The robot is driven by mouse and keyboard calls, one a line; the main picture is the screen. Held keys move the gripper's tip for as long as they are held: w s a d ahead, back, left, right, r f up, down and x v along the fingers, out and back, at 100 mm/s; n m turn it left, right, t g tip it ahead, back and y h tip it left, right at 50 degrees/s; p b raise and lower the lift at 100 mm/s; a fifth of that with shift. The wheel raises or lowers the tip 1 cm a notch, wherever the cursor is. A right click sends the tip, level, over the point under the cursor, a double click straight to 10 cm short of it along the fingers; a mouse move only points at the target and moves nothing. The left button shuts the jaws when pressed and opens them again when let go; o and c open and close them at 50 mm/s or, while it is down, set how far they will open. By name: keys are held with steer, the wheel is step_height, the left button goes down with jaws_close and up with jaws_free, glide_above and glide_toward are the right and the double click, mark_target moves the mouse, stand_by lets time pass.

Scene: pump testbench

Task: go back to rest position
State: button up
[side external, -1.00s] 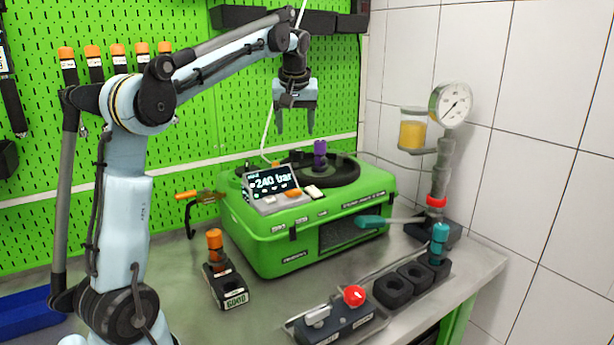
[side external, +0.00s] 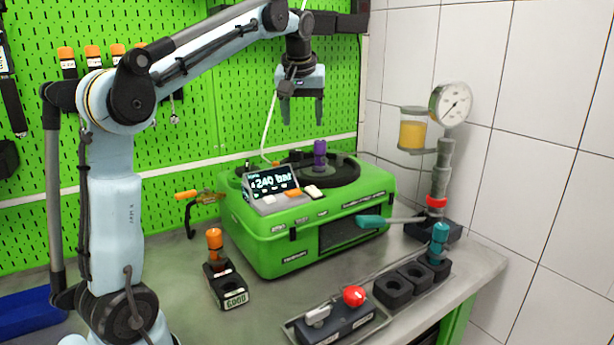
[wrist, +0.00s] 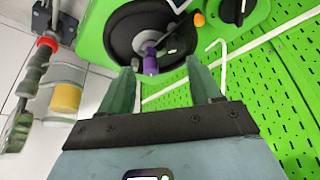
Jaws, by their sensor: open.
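My gripper (side external: 303,110) hangs in the air above the green test machine (side external: 290,235), its two fingers pointing down. It is open, with nothing between the fingers. A purple cylinder (side external: 320,154) stands on the black round plate on top of the machine, below the fingertips and slightly to their right. In the wrist view the open fingers (wrist: 162,80) show with a clear gap between them, and the purple cylinder (wrist: 150,62) lies beyond them, apart from both.
A small screen (side external: 270,183) on the machine reads 240 bar. A black block marked GOOD (side external: 228,285) holds an orange-topped part (side external: 214,238). A red-knobbed control box (side external: 335,318), black holders (side external: 395,290) and a pump with a gauge (side external: 452,103) stand on the right. The green pegboard (side external: 235,105) is behind.

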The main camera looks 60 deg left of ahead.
steer(key=s+d+f+m+t+h, duration=0.1)
steer(key=s+d+f+m+t, duration=0.1)
steer(key=s+d+f+m, duration=0.3)
steer(key=s+d+f+m+t+h, duration=0.2)
steer(key=s+d+f+m, duration=0.3)
steer(key=d+f, duration=0.9)
steer(key=shift+s+d+f+h, duration=0.2)
steer(key=shift+s+d+h, duration=0.1)
steer(key=shift+s+d, duration=0.85)
